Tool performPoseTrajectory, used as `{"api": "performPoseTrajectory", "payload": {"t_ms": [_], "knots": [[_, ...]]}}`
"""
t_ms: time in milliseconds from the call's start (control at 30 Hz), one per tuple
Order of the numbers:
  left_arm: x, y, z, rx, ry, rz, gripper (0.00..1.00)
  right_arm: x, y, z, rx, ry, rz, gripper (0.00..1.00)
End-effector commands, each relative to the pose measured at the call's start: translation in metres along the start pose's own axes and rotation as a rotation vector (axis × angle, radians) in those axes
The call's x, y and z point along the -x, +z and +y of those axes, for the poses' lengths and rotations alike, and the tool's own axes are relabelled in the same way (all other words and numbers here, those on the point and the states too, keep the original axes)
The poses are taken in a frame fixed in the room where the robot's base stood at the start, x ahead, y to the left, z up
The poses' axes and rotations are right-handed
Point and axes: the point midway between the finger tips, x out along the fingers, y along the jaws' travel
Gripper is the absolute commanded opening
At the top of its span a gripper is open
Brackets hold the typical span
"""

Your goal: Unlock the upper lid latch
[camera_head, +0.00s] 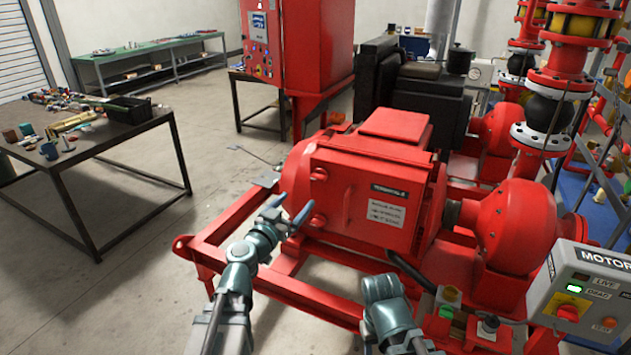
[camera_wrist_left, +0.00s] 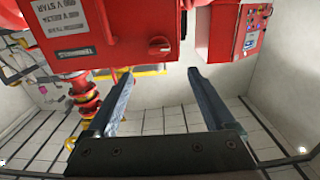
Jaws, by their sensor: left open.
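The red terminal box (camera_head: 362,190) has a lid marked "TERMINALS" on its front. The upper lid latch (camera_head: 318,174) is a round red knob near the lid's left edge. A lower round latch (camera_head: 318,222) sits below it. My left gripper (camera_head: 291,207) is open and empty, left of the latches, with its fingers apart from the upper one. In the left wrist view the box appears upside down, and a latch (camera_wrist_left: 160,45), apparently the upper one, lies beyond the open left fingers (camera_wrist_left: 160,95). My right arm shows at the bottom; its gripper cannot be made out.
A red frame rail (camera_head: 225,240) runs under the left arm. A MOTOR control box (camera_head: 585,300) stands at right. A red control cabinet (camera_head: 300,45) stands behind, and a table with tools (camera_head: 110,135) is at left. Open floor lies between table and skid.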

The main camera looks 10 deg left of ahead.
Motion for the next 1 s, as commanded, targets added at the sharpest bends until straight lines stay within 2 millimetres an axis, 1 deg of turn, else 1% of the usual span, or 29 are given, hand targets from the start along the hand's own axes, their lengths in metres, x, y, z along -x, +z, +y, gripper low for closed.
{"api": "performPoseTrajectory", "payload": {"t_ms": [33, 300, 500, 700, 833, 1000], "knots": [[-0.011, 0.0, 0.0, 0.0, 0.003, 0.0, 0.88, 0.0, 0.0, 0.0, 0.0, 0.0, 0.0, 0.5], [-0.068, 0.0, -0.001, 0.001, 0.002, -0.001, 0.88, 0.0, 0.0, 0.0, 0.0, 0.0, 0.0, 0.5], [-0.102, 0.0, 0.0, 0.001, 0.002, -0.001, 0.88, 0.0, 0.0, 0.0, 0.0, 0.0, 0.0, 0.5], [-0.121, 0.0, 0.001, 0.001, 0.002, -0.001, 0.88, 0.0, 0.0, 0.0, 0.0, 0.0, 0.0, 0.5], [-0.126, 0.0, 0.001, 0.001, 0.002, -0.001, 0.88, 0.0, 0.0, 0.0, 0.0, 0.0, 0.0, 0.5], [-0.127, 0.0, 0.002, 0.001, 0.002, -0.001, 0.88, 0.0, 0.0, 0.0, 0.0, 0.0, 0.0, 0.5]]}}
